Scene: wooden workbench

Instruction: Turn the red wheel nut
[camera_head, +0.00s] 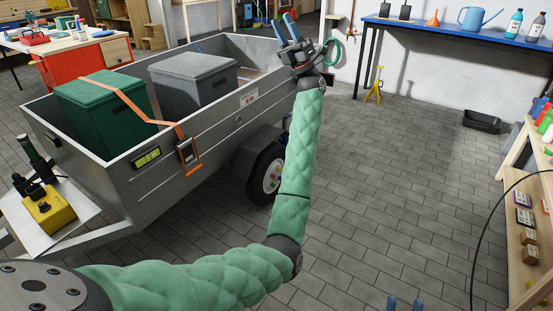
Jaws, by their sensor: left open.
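The trailer wheel (259,182) with its black tyre and pale rim sits under the mudguard (255,147) on the right side of the grey trailer. My green-padded left arm covers its right part. Small coloured spots show at the hub, but I cannot make out which is the red nut. My left gripper (285,21), with blue fingers, is raised above the trailer's far right corner in the picture, well away from the wheel, open and empty.
The trailer (185,150) holds a green box (95,112) under an orange strap (135,100) and a grey box (195,80). A yellow stand (375,87) and black tray (481,122) stand on the floor. A wooden shelf (520,255) is at right; the paved floor between is clear.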

